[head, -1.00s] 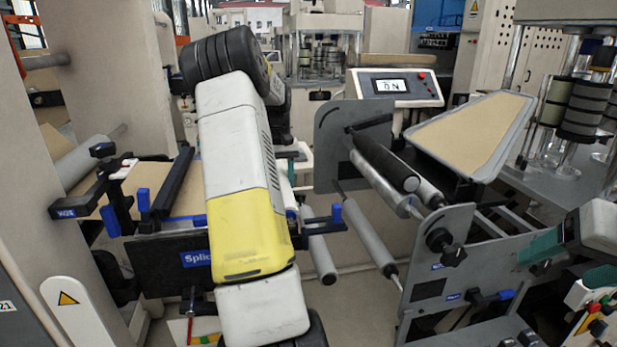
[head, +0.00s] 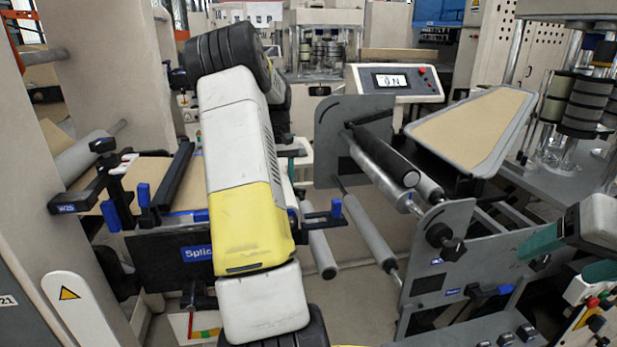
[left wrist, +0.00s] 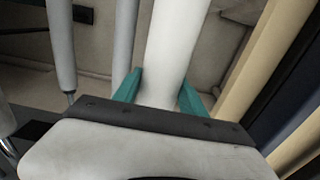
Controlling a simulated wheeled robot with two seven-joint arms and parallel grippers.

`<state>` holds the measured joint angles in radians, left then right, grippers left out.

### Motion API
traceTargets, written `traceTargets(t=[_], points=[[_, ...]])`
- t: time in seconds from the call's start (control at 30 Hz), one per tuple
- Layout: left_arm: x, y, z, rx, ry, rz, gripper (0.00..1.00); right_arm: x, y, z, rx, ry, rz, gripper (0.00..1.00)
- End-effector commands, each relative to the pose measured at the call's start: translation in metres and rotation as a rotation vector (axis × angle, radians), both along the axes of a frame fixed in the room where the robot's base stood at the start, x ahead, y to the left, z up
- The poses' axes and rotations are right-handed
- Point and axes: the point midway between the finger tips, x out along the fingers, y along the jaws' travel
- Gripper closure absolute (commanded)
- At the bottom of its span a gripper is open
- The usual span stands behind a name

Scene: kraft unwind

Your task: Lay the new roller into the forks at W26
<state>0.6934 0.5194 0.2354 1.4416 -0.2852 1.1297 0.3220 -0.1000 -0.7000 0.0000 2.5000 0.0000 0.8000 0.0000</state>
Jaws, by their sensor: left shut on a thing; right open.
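My left gripper (left wrist: 158,92) is shut on a pale, smooth roller (left wrist: 172,45), which runs up and away between its teal fingers in the left wrist view. In the head view my left arm hides this gripper and roller. A black bracket (head: 92,188) with blue parts stands at the left, with a small blue label (head: 66,208) that looks like W26 but is hard to read. A similar black and blue arm (head: 325,218) shows right of my left arm. The fork seats cannot be made out. My right gripper (head: 560,258) is open and empty at the right edge.
Grey rollers (head: 368,235) and a grey side plate (head: 440,245) with black knobs stand right of my left arm. A tan-topped tray (head: 470,128) and a screen panel (head: 393,82) lie behind. A black splice plate (head: 165,262) is close to my left arm.

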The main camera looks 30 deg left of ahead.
Motion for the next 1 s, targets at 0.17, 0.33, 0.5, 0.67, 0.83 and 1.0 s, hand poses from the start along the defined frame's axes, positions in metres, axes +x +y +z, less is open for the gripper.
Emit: traceTargets(t=[0.17,0.33,0.5,0.67,0.83,1.0], points=[[0.001,0.0,0.0,0.001,-0.003,-0.001,1.0,0.0,0.0,0.0,0.0,0.0,0.0,0.26],[0.001,0.0,0.0,0.001,-0.002,-0.001,1.0,0.0,0.0,0.0,0.0,0.0,0.0,0.26],[0.0,0.0,-0.001,0.0,-0.001,0.0,0.26,0.0,0.0,0.0,0.0,0.0,0.0,0.26],[0.0,0.0,-0.001,-0.001,-0.001,0.0,0.26,0.0,0.0,0.0,0.0,0.0,0.0,0.26],[0.0,0.0,0.002,-0.001,0.001,0.0,0.26,0.0,0.0,0.0,0.0,0.0,0.0,0.26],[0.001,-0.001,0.028,0.001,-0.002,-0.001,0.26,0.0,0.0,0.0,0.0,0.0,0.0,0.26]])
